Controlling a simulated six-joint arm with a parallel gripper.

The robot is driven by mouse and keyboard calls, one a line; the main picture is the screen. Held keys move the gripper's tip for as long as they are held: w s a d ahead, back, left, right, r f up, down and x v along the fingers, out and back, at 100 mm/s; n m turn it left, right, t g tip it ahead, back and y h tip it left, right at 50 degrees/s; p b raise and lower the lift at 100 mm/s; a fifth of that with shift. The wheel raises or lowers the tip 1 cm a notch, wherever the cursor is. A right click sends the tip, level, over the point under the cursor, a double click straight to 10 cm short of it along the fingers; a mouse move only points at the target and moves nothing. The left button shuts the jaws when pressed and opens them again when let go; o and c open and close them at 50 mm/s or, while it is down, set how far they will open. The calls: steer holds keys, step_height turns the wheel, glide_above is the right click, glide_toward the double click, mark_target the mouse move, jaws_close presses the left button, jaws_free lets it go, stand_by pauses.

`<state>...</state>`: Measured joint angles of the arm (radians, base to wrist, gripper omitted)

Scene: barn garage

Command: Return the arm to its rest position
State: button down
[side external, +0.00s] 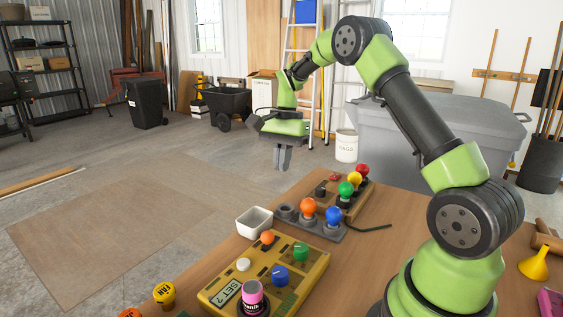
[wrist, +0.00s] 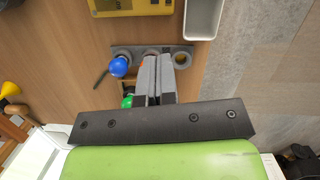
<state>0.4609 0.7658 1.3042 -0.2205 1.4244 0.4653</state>
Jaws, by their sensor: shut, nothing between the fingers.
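My green arm is bent high over the wooden table (side external: 345,278). My gripper (side external: 283,166) points down and hangs in the air above the far edge of the table. Its two grey fingers are shut together with nothing between them. In the wrist view the gripper (wrist: 157,62) shows over a grey holder (wrist: 130,50), and its fingers hide part of that holder and an orange piece. Nothing in the frames marks the rest position.
A grey holder with orange (side external: 308,207) and blue (side external: 334,215) knobs, a rack with green, yellow and red (side external: 362,170) knobs, a white bin (side external: 254,222) and a yellow control box (side external: 305,268) stand on the table. A grey tote (side external: 440,125) stands behind.

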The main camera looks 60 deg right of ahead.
steer(key=s+a+r+n+t+h, duration=0.1)
steer(key=s+a+r+n+t, duration=0.1)
steer(key=s+a+r+n, duration=0.25)
steer(key=s+a+r+n+t, duration=0.2)
steer(key=s+a+r, duration=0.1)
steer(key=a+r, duration=0.4)
steer(key=s+a+n+t, duration=0.1)
steer(key=s+a+n, duration=0.1)
steer(key=s, duration=0.4)
steer(key=s+a+r+n+t, duration=0.1)
steer(key=s+a+n+t, duration=0.1)
steer(key=s, duration=0.4)
steer(key=shift+a+r+n+t+y, duration=0.3)
steer(key=shift+a+n, duration=0.1)
steer(key=shift+n, duration=0.45)
